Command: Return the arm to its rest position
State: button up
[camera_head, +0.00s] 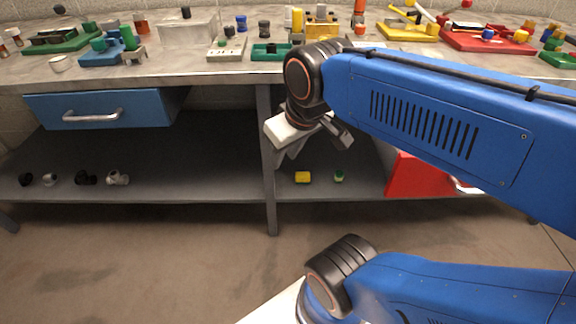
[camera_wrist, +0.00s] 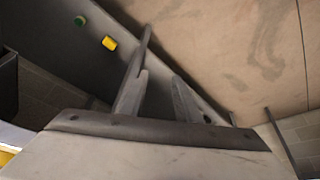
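My gripper (camera_head: 312,146) hangs from my blue arm in front of the workbench, below the bench top and beside a grey leg. In the wrist view my gripper (camera_wrist: 162,70) shows two grey fingers standing apart with nothing between them. It is open and empty. My arm reaches in from the right, bent, with its blue links covering much of the right side of the head view.
The crowded bench top (camera_head: 215,66) is above my gripper. A blue drawer (camera_head: 100,106) is at left. The floor (camera_head: 150,250) is clear.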

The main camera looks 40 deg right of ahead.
jog(key=shift+s+a+f+m, duration=0.1)
jog(key=shift+s+f+m, duration=0.1)
jog(key=shift+s+f, duration=0.35)
jog(key=shift+s+a+f+m, duration=0.1)
jog(key=shift+s+f+m, duration=0.15)
jog(key=shift+f, duration=0.45)
